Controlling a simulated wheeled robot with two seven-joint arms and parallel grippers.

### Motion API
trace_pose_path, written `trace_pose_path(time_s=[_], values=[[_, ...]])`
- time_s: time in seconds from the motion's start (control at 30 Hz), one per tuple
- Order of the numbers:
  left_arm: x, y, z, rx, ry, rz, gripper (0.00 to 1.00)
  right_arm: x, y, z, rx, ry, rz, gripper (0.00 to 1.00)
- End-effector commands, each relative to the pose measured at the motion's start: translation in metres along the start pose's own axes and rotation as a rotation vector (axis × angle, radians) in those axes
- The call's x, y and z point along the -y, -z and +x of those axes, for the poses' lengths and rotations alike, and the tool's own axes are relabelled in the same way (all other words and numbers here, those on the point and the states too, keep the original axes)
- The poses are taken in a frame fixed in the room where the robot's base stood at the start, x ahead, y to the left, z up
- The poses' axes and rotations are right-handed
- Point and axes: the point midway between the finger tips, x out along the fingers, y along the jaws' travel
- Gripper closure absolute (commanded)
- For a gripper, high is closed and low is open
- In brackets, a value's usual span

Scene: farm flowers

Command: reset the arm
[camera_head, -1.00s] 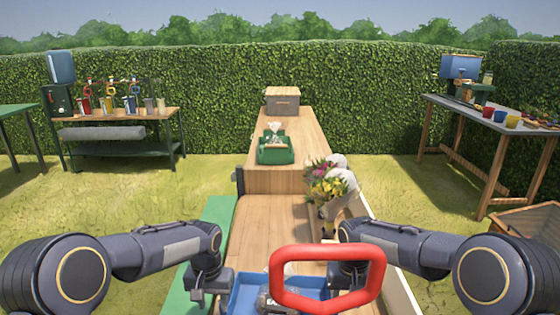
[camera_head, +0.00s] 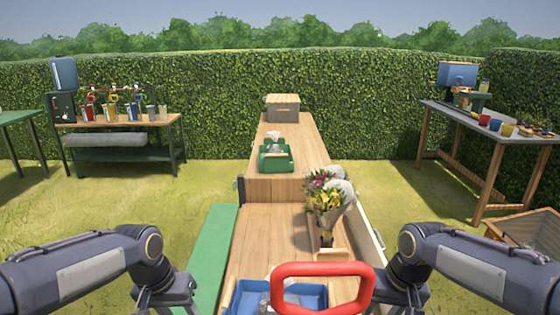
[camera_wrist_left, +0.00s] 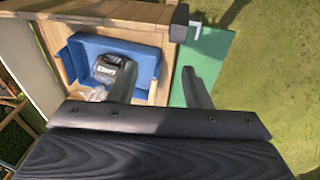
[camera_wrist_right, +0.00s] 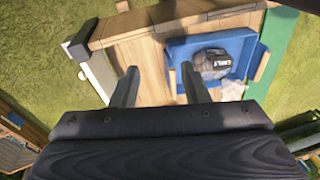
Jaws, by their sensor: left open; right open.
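My left arm comes in from the left in the head view, bent near the lower left. My left gripper (camera_wrist_left: 158,60) is open in the left wrist view, with nothing between its fingers, above the edge of the wooden bench (camera_wrist_left: 167,85) beside the blue tray (camera_wrist_left: 147,62). My right gripper (camera_wrist_right: 158,78) is open and empty in the right wrist view, above the bench to the left of the tray. In the head view both grippers are cut off by the bottom edge. The blue tray (camera_head: 250,293) holds a black-and-grey labelled item (camera_wrist_right: 213,62) and a clear crumpled piece (camera_wrist_right: 231,90).
A wrapped bouquet (camera_head: 328,200) stands on the bench (camera_head: 275,230) at right. A green carrier (camera_head: 277,155) and lidded box (camera_head: 283,108) sit farther back. A red handle-like loop (camera_head: 322,270) is in front. A green board (camera_head: 208,260) lies along the left. Grass surrounds the bench.

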Motion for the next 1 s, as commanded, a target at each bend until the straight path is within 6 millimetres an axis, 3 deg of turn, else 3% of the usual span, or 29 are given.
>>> trace_pose_path(time_s=[0.03, 0.2, 0.4, 0.5, 0.63, 1.0], values=[[0.001, -0.012, -0.029, -0.028, -0.018, -0.013, 0.56, -0.003, -0.012, -0.028, -0.025, 0.02, 0.005, 0.59], [0.001, -0.069, -0.097, -0.125, -0.091, -0.055, 0.56, -0.009, -0.069, -0.094, -0.114, 0.1, 0.016, 0.59], [-0.011, -0.139, -0.145, -0.252, -0.164, -0.099, 0.56, -0.005, -0.139, -0.141, -0.237, 0.179, 0.021, 0.59], [-0.018, -0.162, -0.154, -0.3, -0.188, -0.114, 0.56, -0.001, -0.163, -0.148, -0.285, 0.203, 0.021, 0.59], [-0.024, -0.18, -0.156, -0.34, -0.205, -0.124, 0.56, 0.003, -0.18, -0.15, -0.325, 0.221, 0.021, 0.59], [-0.026, -0.185, -0.155, -0.352, -0.21, -0.128, 0.56, 0.004, -0.186, -0.149, -0.338, 0.226, 0.021, 0.59]])
